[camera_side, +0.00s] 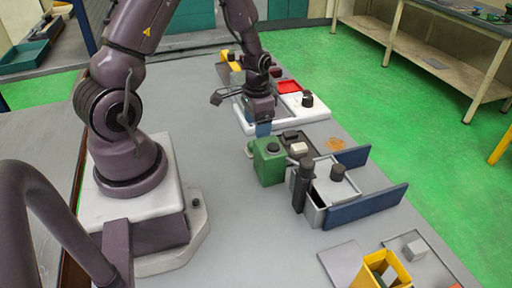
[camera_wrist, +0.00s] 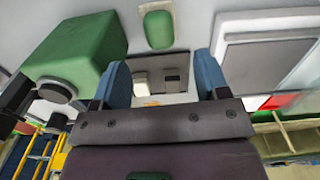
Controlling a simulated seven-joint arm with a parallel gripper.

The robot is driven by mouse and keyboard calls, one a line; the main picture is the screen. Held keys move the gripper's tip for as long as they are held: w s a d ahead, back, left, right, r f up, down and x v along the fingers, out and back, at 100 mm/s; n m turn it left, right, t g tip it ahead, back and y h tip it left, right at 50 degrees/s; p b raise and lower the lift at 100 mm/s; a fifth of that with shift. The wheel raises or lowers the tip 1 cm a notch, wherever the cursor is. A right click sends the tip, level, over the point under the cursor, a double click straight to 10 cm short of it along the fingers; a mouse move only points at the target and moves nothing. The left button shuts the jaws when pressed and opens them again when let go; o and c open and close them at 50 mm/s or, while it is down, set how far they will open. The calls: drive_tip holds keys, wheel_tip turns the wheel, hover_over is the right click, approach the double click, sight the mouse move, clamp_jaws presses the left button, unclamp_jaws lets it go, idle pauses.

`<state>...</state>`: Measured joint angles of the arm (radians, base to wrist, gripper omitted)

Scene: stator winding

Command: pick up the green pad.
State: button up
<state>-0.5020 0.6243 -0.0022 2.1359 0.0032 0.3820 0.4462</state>
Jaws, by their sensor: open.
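The green pad (camera_wrist: 158,30) is a small rounded block with a light edge, at the top middle of the wrist view. In the side view, only a pale green edge (camera_side: 250,147) shows beside the green box, probably the pad. My gripper (camera_wrist: 163,76) has its two blue fingers spread, with nothing between them. In the side view my gripper (camera_side: 263,129) points down just above the work area, behind the green box; its height over the pad is hard to judge.
The green box (camera_side: 269,162) with a black knob stands close by. A dark tray (camera_wrist: 178,98) with small blocks and a white fixture (camera_side: 284,110) with a red part are near. Blue plates (camera_side: 365,207) and a yellow bin (camera_side: 397,266) stand farther forward. Grey table is clear toward my base.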

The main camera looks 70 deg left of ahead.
sight(249, 150)
drive_tip(key=shift+f, duration=3.35)
drive_tip(key=c, duration=1)
